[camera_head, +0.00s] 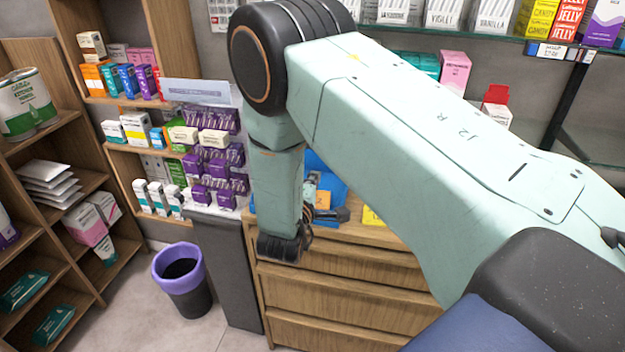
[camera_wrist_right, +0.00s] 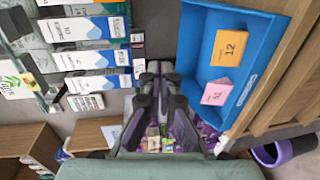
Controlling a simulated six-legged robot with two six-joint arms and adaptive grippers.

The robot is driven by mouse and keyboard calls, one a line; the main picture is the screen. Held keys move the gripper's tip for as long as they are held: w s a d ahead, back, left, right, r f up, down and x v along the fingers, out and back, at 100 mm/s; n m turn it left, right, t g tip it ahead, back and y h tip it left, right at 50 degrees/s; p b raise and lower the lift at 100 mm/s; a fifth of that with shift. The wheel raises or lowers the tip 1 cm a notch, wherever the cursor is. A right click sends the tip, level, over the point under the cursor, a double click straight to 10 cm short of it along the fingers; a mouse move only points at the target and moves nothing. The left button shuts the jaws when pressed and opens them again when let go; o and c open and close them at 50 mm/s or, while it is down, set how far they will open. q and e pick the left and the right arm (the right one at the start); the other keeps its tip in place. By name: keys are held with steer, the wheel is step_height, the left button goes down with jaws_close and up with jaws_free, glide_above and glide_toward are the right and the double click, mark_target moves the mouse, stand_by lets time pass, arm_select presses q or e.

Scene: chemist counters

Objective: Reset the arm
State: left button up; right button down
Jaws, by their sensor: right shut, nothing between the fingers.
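My right arm crosses the head view from the right and bends down over the wooden drawer counter (camera_head: 330,280). My right gripper (camera_head: 340,214) shows only in small part, dark, beside the arm's lower link and just in front of a blue tray (camera_head: 327,178). In the right wrist view its two dark fingers (camera_wrist_right: 155,88) are together with nothing between them. The blue tray also shows there (camera_wrist_right: 196,75), to the right of the fingers and apart from them. It holds an orange box (camera_wrist_right: 229,48) and a pink box (camera_wrist_right: 217,92). My left gripper is in neither view.
A purple-rimmed bin (camera_head: 181,281) stands on the floor left of the counter. Wooden shelves (camera_head: 88,270) with packages line the left side. A rack of purple packs (camera_head: 222,160) stands behind my arm. Glass shelves with boxes (camera_head: 455,72) are at the back right.

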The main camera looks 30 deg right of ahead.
steer(key=s+a+f+m+g+y+b, duration=0.25)
steer(key=s+a+f+y, duration=0.2)
steer(key=f, duration=0.55)
steer(key=s+a+f+m+g+y+b, duration=0.1)
steer(key=s+a+f+m+y+b, duration=0.2)
steer(key=s+f, duration=0.45)
arm_select(q)
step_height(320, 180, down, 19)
steer(key=b, duration=1.3)
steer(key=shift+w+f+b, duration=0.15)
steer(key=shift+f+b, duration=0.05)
steer(key=shift+b, duration=0.2)
arm_select(e)
steer(key=s+a+f+m+g+y, duration=0.1)
steer(key=s+a+f+g+y, duration=0.1)
steer(key=s+f, duration=0.9)
steer(key=s+a+f+m+g+y, duration=0.2)
steer(key=s+a+f+g, duration=0.2)
steer(key=s+f, duration=0.6)
steer(key=s+g, duration=0.1)
steer(key=s, duration=0.3)
steer(key=shift+a+f+y, duration=0.15)
steer(key=shift+f+y, duration=0.2)
steer(key=shift+f, duration=0.05)
